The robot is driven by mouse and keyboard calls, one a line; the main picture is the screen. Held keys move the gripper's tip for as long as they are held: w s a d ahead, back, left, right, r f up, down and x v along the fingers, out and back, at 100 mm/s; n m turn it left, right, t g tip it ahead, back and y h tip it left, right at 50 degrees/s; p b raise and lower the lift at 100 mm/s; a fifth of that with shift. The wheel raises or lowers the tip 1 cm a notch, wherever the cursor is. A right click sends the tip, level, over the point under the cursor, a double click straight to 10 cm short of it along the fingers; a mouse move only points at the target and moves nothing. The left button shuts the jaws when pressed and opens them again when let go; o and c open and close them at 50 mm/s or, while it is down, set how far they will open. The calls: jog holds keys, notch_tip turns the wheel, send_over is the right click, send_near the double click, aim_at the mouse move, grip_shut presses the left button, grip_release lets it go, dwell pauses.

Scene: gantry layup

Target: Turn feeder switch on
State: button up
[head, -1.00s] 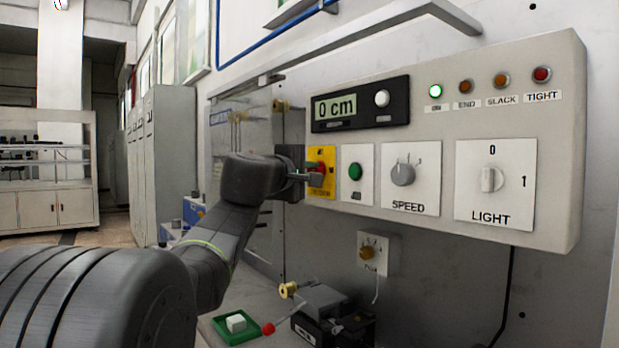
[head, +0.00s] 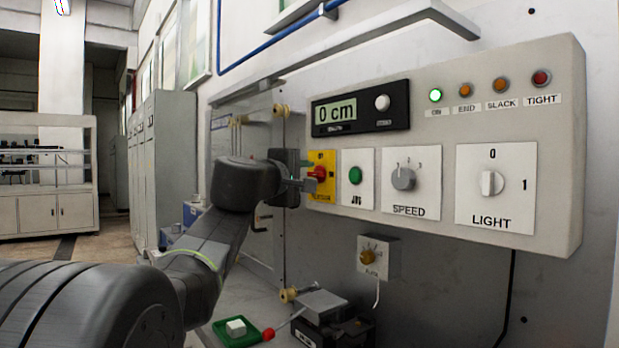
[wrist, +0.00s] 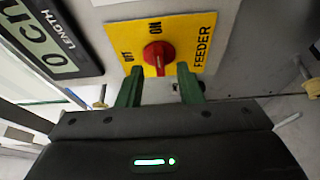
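The feeder switch is a red rotary knob (head: 317,173) on a yellow plate, at the left end of the control panel. It also shows in the wrist view (wrist: 158,54), with OFF, ON and FEEDER printed around it. There its ridge lies roughly in line with the ON mark. My gripper (head: 303,184) is just left of the knob in the head view. In the wrist view the two green fingers of my gripper (wrist: 160,88) stand apart, with nothing between them, short of the knob. The green ON lamp (head: 435,95) is lit.
A green button (head: 355,175), the SPEED knob (head: 403,179) and the LIGHT knob (head: 491,184) sit to the right on the panel. The display (head: 336,113) reads 0 cm. A smaller dial box (head: 373,258) is below. A green tray (head: 222,339) lies on the bench.

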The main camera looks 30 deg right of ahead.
aim_at(316, 174)
jog(key=v, duration=1.1)
jog(key=shift+s+a, duration=0.25)
jog(key=shift+a, duration=0.05)
jog(key=shift+d, duration=0.1)
jog(key=x, duration=1.3)
jog(key=shift+w+d, duration=0.25)
jog(key=shift+d, duration=0.05)
jog(key=v, duration=1.4)
jog(key=x, duration=1.4)
jog(key=shift+d+p, duration=0.2)
jog(key=shift+p, duration=0.1)
jog(key=shift+a+r+p, duration=0.2)
jog(key=shift+r+p, duration=0.1)
jog(key=shift+p, duration=0.4)
jog(key=shift+n+p, duration=0.4)
jog(key=shift+p, duration=0.85)
